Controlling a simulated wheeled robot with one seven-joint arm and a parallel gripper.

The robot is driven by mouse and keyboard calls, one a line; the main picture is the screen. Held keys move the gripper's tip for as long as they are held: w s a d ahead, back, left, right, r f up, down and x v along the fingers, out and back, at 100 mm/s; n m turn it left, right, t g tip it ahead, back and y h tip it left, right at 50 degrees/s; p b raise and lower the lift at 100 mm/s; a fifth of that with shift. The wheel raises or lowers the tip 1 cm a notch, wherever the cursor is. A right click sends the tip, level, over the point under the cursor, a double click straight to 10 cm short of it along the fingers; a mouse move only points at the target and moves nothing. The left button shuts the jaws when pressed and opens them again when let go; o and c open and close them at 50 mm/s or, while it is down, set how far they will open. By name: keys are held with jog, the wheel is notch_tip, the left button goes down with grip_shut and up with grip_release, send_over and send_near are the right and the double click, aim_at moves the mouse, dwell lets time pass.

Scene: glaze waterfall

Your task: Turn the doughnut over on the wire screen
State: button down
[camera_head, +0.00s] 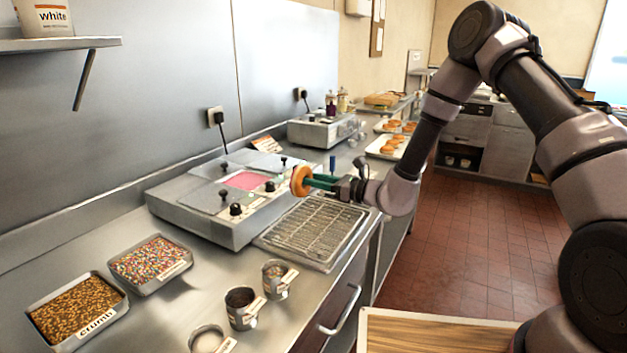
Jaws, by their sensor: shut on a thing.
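The doughnut (299,181) is golden brown and held on edge, its flat face turned to the left. My gripper (310,181) has green fingers and is shut on the doughnut, reaching in from the right. The doughnut is in the air above the left back part of the wire screen. The wire screen (318,229) lies in a shallow metal tray on the counter, and its visible part is bare. The far side of the doughnut is hidden.
A glaze warmer (185,208) with lidded wells and a pink one stands left of the screen. Crumb (78,306) and sprinkle (150,262) trays and several small cups (241,308) are in front. Trays of doughnuts (386,147) lie farther back. A wooden surface (430,335) is at lower right.

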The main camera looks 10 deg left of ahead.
jog(key=shift+f, duration=3.8)
jog(key=shift+f, duration=0.15)
jog(key=shift+c, duration=0.2)
grip_release()
jog(key=shift+d, duration=0.1)
jog(key=shift+v, duration=3.65)
notch_tip(320, 180, up, 8)
jog(key=s+d, duration=0.1)
jog(key=d, duration=0.1)
jog(key=shift+d, duration=0.4)
